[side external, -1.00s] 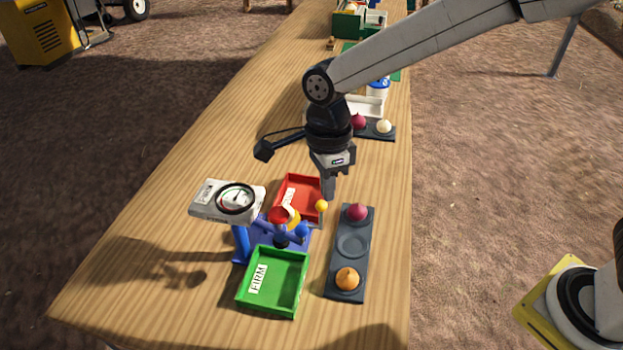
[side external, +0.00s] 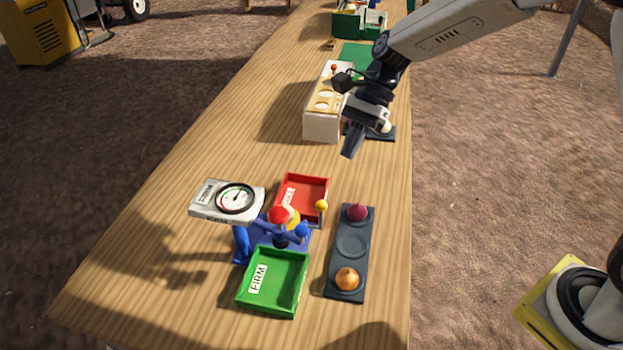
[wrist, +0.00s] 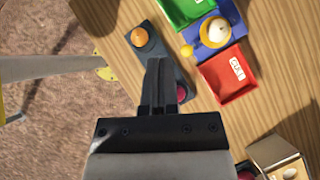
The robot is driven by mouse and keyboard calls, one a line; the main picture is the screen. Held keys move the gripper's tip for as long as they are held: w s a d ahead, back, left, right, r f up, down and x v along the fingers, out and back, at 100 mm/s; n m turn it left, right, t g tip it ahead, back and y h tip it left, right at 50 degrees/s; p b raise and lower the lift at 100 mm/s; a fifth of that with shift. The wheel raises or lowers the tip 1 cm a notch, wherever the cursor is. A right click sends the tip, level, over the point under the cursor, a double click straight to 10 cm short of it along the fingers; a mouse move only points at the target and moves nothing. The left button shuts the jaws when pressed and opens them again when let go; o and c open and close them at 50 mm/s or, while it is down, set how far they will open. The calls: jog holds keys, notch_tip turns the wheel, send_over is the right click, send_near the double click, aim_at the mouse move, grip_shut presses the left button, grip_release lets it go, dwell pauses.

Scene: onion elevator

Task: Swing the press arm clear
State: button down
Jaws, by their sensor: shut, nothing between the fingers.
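The press stands on a blue base (side external: 250,249) on the wooden table, with a white dial gauge (side external: 228,200) on a blue post at its left.
A green FIRM tray (side external: 294,291) lies in front of the press and a red tray (side external: 317,191) behind it. A dark holder (side external: 341,259) at the right carries a red onion and an orange onion. A white box (side external: 318,127) stands farther back. Bare table lies left of the press.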

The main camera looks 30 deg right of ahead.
aim_at(306, 229)
dwell(0.3)
jog(key=a+r+x, duration=0.1)
jog(key=a+x, duration=0.1)
jog(key=x, duration=1.1)
jog(key=shift+s+r, duration=0.2)
jog(key=shift+r, duration=0.1)
jog(key=shift+s, duration=0.1)
jog(key=shift+s+a+m+t, duration=0.7)
jog(key=shift+s+a+m, duration=0.1)
jog(key=shift+a, duration=0.15)
jog(key=s+a+m+t, duration=0.1)
jog(key=s+a+m, duration=0.1)
jog(key=a, duration=0.3)
jog(key=shift+a+m+t, duration=0.35)
jog(key=shift+m+t, duration=0.05)
jog(key=shift+y, duration=0.3)
